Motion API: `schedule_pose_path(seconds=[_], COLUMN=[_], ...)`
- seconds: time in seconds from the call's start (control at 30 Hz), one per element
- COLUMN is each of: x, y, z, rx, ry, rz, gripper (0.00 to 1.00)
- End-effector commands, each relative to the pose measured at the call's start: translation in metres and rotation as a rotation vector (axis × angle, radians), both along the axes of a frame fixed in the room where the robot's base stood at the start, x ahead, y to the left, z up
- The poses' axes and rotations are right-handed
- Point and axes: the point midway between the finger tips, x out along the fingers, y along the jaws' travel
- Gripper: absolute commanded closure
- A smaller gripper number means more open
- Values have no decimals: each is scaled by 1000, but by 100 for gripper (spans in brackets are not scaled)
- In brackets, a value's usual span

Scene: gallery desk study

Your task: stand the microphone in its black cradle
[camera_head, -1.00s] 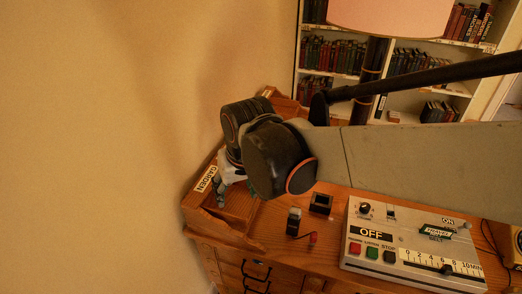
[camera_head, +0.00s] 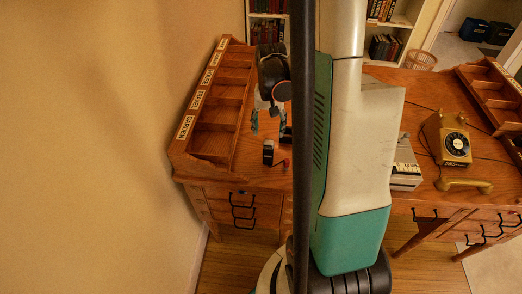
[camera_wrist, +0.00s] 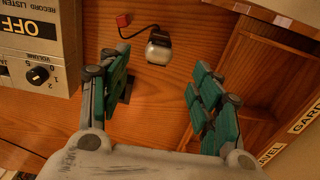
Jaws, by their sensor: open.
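The microphone (camera_head: 268,155), a small dark body with a grey part, is on the wooden desk in the head view. In the wrist view the microphone (camera_wrist: 158,48) shows its pale grey end beyond my fingertips, with a thin cord to a red plug (camera_wrist: 123,20). My gripper (camera_head: 267,120) is open and empty above the desk; its teal-padded fingers (camera_wrist: 150,78) are spread wide, apart from the microphone. The black cradle (camera_wrist: 127,90) is mostly hidden behind the left finger in the wrist view. In the head view, a dark bit (camera_head: 286,134) beside my arm may be the cradle.
A wooden compartment rack (camera_head: 190,125) with labels runs along the left wall. The grey control box (camera_head: 406,170) is partly behind my arm; it also fills the wrist view's upper left (camera_wrist: 35,45). A yellow telephone (camera_head: 452,147) stands on the right.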

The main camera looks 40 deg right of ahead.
Motion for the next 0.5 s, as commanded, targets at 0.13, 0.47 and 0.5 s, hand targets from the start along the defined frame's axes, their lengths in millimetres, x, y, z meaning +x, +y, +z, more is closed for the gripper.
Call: schedule_pose_path(seconds=[0.13, 0.47, 0.5], x=[1, 1, 1], y=[0, 0, 0], z=[-30, -76, -77], rx=[0, -1, -1], ry=[0, -1, -1], rz=[1, 2, 2], gripper=[42, 42, 42])
